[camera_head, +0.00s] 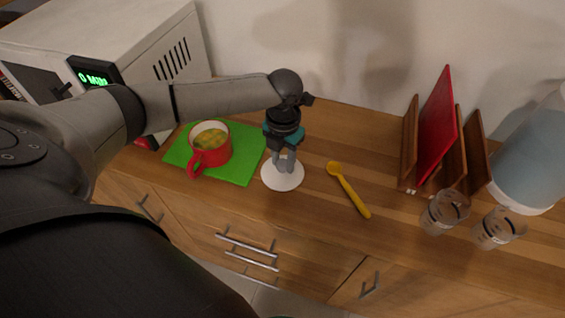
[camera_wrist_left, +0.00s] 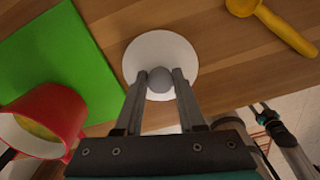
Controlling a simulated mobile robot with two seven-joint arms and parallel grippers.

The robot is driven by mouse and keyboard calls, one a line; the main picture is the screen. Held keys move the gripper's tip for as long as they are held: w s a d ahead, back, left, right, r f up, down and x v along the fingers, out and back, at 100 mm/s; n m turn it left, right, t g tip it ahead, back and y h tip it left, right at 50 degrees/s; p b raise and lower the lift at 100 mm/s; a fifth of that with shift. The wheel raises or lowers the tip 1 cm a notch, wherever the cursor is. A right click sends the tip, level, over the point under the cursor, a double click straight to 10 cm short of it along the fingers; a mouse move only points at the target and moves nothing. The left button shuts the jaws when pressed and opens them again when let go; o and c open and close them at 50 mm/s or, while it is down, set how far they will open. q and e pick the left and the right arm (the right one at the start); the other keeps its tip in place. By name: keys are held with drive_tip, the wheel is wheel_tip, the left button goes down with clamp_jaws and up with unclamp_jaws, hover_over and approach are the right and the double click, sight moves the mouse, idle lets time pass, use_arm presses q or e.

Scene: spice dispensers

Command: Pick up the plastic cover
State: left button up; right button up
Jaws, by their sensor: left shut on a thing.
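The plastic cover is a white round disc (camera_head: 283,176) with a grey knob in its middle, lying on or just above the wooden counter between the green mat and the yellow spoon. In the left wrist view the cover (camera_wrist_left: 151,50) shows beyond the fingers, and its knob sits between the fingertips. My left gripper (camera_head: 285,163) comes down over the cover from above and is shut on the knob; it also shows in the left wrist view (camera_wrist_left: 160,82). I cannot tell whether the cover touches the counter.
A red mug (camera_head: 211,148) with yellowish contents stands on the green mat (camera_head: 242,157), left of the cover. A yellow spoon (camera_head: 349,190) lies to the right. Farther right are a wooden rack with a red board (camera_head: 437,122), two clear glasses (camera_head: 444,212) and a bluish container (camera_head: 545,160). A microwave (camera_head: 150,55) is behind left.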

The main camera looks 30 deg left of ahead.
use_arm(q)
clamp_jaws()
